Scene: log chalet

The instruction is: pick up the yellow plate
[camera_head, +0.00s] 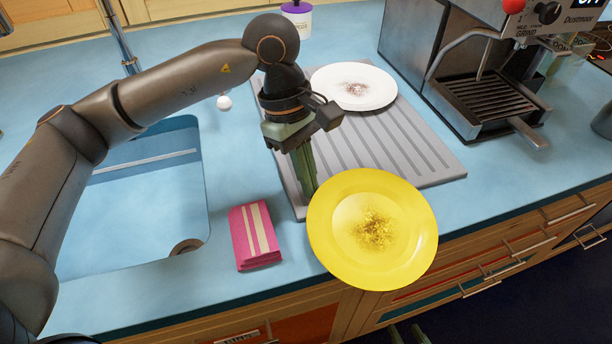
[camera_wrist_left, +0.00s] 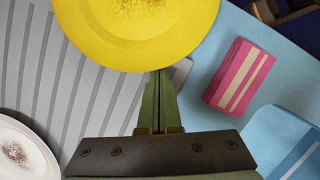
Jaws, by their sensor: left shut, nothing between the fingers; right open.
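The yellow plate (camera_head: 410,248) has a speckled brown patch in its middle. It lies at the counter's front edge, its near side appearing to overhang the drawers. It also shows at the top of the left wrist view (camera_wrist_left: 90,30). My left gripper (camera_head: 309,190) points down at the plate's back-left rim, fingers shut and empty. In the left wrist view the closed fingertips (camera_wrist_left: 160,76) reach the rim; I cannot tell whether they touch it. My right gripper (camera_head: 407,334) shows only as two separated green fingertips at the bottom edge, open, below the plate.
A pink sponge pack (camera_head: 254,237) lies left of the plate, near the sink (camera_head: 150,200). A grey ridged drainboard (camera_head: 425,160) holds a dirty white plate (camera_head: 375,92) behind. A coffee machine (camera_head: 480,75) stands at the back right. Counter right of the yellow plate is clear.

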